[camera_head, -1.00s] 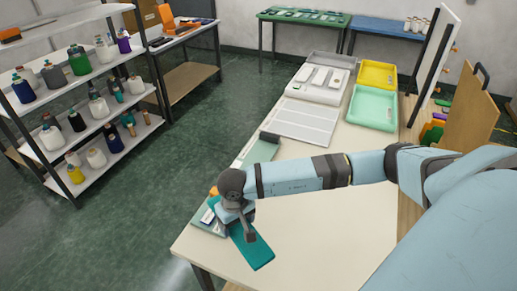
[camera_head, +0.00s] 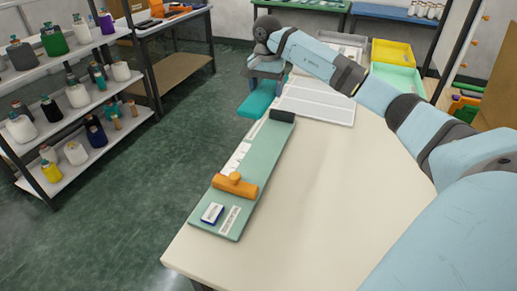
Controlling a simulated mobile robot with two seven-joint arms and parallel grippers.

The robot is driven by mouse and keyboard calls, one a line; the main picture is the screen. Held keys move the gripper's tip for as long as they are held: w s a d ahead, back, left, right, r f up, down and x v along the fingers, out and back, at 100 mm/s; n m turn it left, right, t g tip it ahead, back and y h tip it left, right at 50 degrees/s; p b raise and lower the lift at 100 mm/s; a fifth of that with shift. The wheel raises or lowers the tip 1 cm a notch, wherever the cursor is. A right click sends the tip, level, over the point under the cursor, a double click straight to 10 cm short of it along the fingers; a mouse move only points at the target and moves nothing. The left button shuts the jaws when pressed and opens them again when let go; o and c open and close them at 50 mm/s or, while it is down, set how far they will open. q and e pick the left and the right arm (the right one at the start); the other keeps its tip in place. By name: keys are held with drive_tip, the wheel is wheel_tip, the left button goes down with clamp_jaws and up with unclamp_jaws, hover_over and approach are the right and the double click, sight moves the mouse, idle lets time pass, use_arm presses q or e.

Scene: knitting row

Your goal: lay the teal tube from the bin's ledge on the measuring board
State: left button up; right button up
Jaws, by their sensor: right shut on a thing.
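My right gripper (camera_head: 265,84) is shut on the teal tube (camera_head: 259,101). It holds the tube past the far end of the measuring board (camera_head: 252,165), at the table's left edge. The tube looks like a flat teal piece, and its upper part is hidden by the gripper. The board is a long green strip with a white scale along its left side, a dark block (camera_head: 283,115) at its far end and an orange slider (camera_head: 235,184) near its near end. I cannot tell the tube's height above the table. My left gripper is not in view.
A white grooved tray (camera_head: 322,108) lies beyond the board. A yellow bin (camera_head: 391,53) and a mint bin (camera_head: 398,76) stand behind it. A shelf with several bottles and cones stands at left. The table's near middle (camera_head: 310,200) is clear.

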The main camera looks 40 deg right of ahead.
hover_over(266, 146)
wheel_tip(266, 146, down, 14)
drive_tip(key=shift+d+r, duration=0.1)
drive_tip(key=shift+r, duration=0.05)
drive_tip(key=shift+w+f, duration=0.1)
drive_tip(key=shift+f, duration=2.55)
drive_tip(key=shift+f, duration=0.15)
drive_tip(key=o, duration=0.9)
wheel_tip(266, 146, up, 12)
